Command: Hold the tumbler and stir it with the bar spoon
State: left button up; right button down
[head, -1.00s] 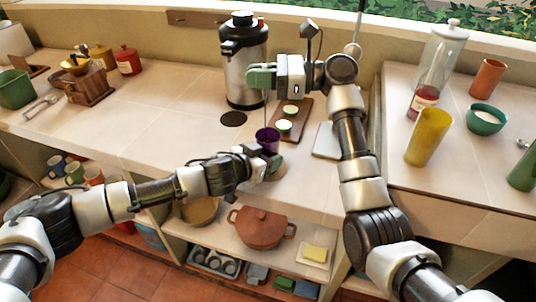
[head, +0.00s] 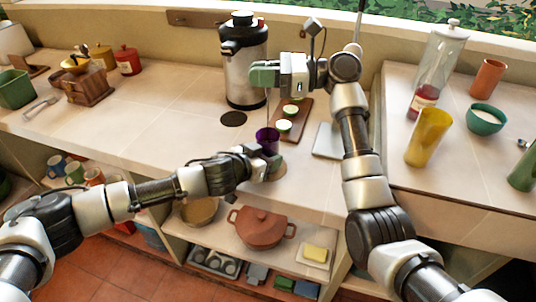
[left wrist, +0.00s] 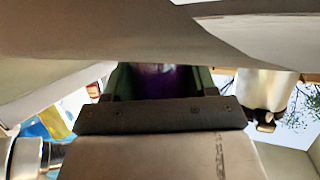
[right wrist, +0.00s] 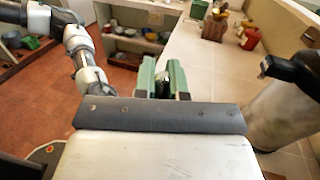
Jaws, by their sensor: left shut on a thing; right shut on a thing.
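The purple tumbler (head: 267,139) stands upright near the front edge of the counter. My left gripper (head: 270,158) is shut on it, and its purple side shows between the fingers in the left wrist view (left wrist: 160,80). My right gripper (head: 265,75) is above the tumbler and shut on the bar spoon. The thin shaft of the bar spoon (head: 267,104) hangs down from it to the tumbler's mouth. The spoon's lower end is hidden. In the right wrist view the green fingers (right wrist: 163,80) are close together, and the spoon is hard to make out there.
A steel dispenser (head: 244,70) stands behind my right gripper. A yellow cup (head: 428,138) and a glass bottle (head: 437,70) stand on the right counter. The counter left of the tumbler is clear.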

notch_tip(320, 180, up, 6)
jog(key=shift+r, duration=0.2)
dwell(0.4)
jog(key=shift+r, duration=0.1)
dwell(0.8)
notch_tip(320, 180, up, 5)
jog(key=shift+f, duration=0.1)
dwell(0.4)
pick_arm(q)
jog(key=o, duration=1.2)
jog(key=shift+s, duration=0.1)
jog(key=v, duration=1.1)
jog(key=shift+s+a+r, duration=0.15)
jog(key=shift+s+a, duration=0.1)
jog(key=shift+s, duration=0.05)
